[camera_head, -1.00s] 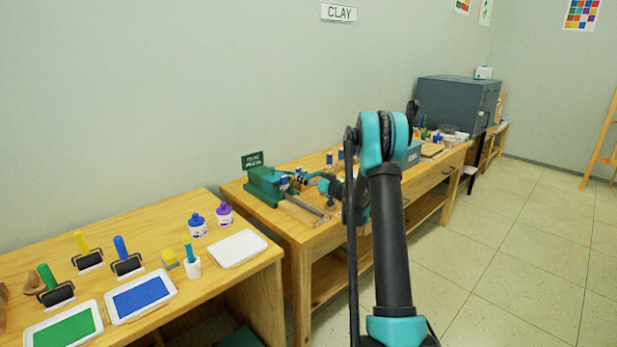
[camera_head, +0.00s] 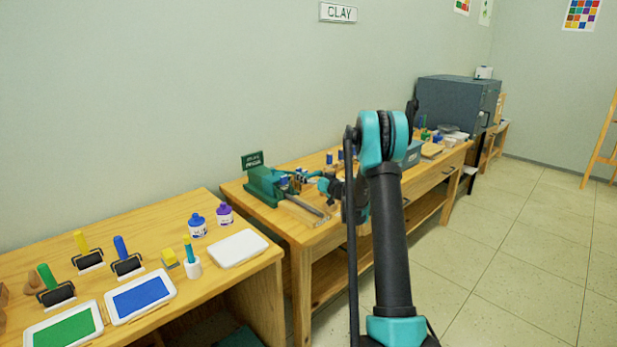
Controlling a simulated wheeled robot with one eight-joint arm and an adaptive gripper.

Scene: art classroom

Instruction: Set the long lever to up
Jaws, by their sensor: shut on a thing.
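A green machine (camera_head: 264,186) stands at the near left of the second wooden table, with a small dark green sign (camera_head: 252,160) behind it. A long grey bar (camera_head: 303,207) slants from it toward the table's front edge, low over the top. My gripper (camera_head: 299,179) is at the machine's right side, small in the picture and partly behind my own arm. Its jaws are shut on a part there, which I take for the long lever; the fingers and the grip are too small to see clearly.
The nearer table carries a white tray (camera_head: 238,248), a blue ink tray (camera_head: 140,298), a green ink tray (camera_head: 64,329), rollers and bottles. A grey cabinet (camera_head: 455,103) stands at the far end. The floor (camera_head: 500,240) on the right is clear.

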